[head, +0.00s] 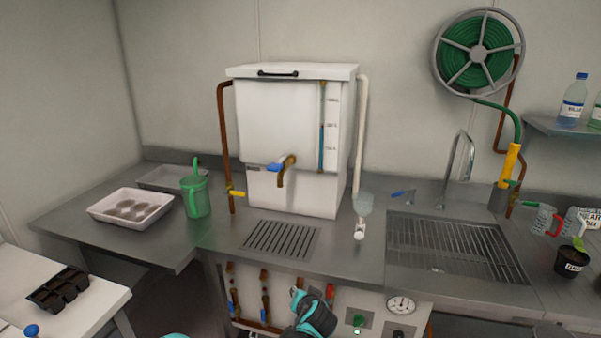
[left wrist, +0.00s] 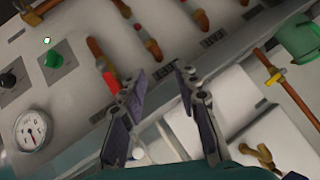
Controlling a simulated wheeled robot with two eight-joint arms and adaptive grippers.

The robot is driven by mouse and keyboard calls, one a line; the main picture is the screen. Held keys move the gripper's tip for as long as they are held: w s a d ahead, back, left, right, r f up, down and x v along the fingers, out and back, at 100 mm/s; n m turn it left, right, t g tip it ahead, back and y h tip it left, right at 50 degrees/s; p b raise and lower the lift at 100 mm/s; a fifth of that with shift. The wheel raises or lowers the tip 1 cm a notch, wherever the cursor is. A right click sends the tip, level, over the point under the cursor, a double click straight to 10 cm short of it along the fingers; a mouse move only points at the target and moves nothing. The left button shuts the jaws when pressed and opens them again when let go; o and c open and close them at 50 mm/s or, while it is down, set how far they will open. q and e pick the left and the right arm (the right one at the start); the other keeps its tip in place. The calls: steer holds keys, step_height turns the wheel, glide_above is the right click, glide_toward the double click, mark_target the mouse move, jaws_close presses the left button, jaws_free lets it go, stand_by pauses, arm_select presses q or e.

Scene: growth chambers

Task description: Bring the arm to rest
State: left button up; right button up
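My left gripper (head: 313,308) is low in the middle of the head view, in front of the control panel below the counter edge. In the left wrist view, its two dark fingers (left wrist: 163,78) stand apart with nothing held between them. The panel (head: 378,300) and its valves lie beyond the fingers. My right gripper is in neither view.
The steel counter (head: 210,235) carries a white tank (head: 290,130), a green jug (head: 196,197) and a white tray (head: 131,206). A gauge (head: 401,305) is right of the gripper; it shows in the left wrist view (left wrist: 31,130). A bench (head: 85,310) stands lower left.

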arm_select(q)
steer(key=s+a+r+n+g, duration=0.2)
steer(key=s+a+r, duration=0.2)
steer(key=s+a, duration=0.5)
steer(key=s+a+r+n+g, duration=0.1)
steer(key=s+a+r, duration=0.3)
steer(key=s+a, duration=0.6)
steer(key=s+f+n+h, duration=0.1)
steer(key=s, duration=1)
steer(key=shift+d+f+n+h, duration=0.3)
steer(key=shift+d+f+h, duration=0.1)
